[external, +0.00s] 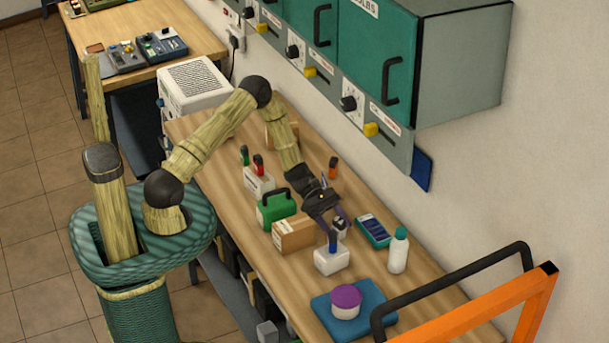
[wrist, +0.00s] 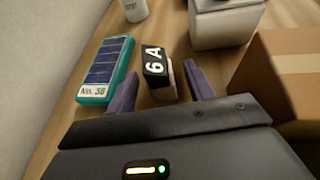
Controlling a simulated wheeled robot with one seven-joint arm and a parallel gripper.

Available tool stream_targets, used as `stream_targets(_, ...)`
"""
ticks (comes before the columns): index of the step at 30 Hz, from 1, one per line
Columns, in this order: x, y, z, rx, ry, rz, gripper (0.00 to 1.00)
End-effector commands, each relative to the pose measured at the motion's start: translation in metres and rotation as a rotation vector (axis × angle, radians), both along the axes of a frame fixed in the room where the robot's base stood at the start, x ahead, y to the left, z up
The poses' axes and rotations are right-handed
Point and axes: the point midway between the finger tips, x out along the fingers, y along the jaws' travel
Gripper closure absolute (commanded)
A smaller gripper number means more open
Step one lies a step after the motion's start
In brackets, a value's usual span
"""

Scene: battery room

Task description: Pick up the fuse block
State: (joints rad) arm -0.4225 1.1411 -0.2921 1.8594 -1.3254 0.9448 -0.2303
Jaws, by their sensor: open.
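The fuse block (wrist: 155,70) is a small black and white block marked "6 A". In the wrist view it stands on the wooden bench between the two purple fingers of my gripper (wrist: 160,84), with gaps on both sides. The fingers are apart and hold nothing. In the external view my gripper (external: 335,222) reaches down to the bench, and the fuse block (external: 341,226) shows small and partly hidden at its fingers.
A teal device (wrist: 108,68) marked "No. 38" lies left of the block in the wrist view. A cardboard box (wrist: 285,75) stands close on the right. A white holder (external: 331,260), a white bottle (external: 398,252) and a blue mat (external: 325,309) are nearby.

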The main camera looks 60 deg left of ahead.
Motion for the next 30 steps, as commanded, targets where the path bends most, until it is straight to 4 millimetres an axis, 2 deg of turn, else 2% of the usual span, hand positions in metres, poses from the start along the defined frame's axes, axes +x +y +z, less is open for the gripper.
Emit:
stream_targets(3, 0.002, -0.019, -0.005, -0.001, 0.001, -0.004, 0.47)
stream_targets(7, 0.005, -0.031, -0.011, -0.001, 0.001, -0.003, 0.47)
stream_targets(24, 0.006, -0.033, -0.013, 0.000, -0.001, -0.001, 0.47)
stream_targets(30, 0.006, -0.033, -0.013, 0.000, -0.001, -0.001, 0.87)
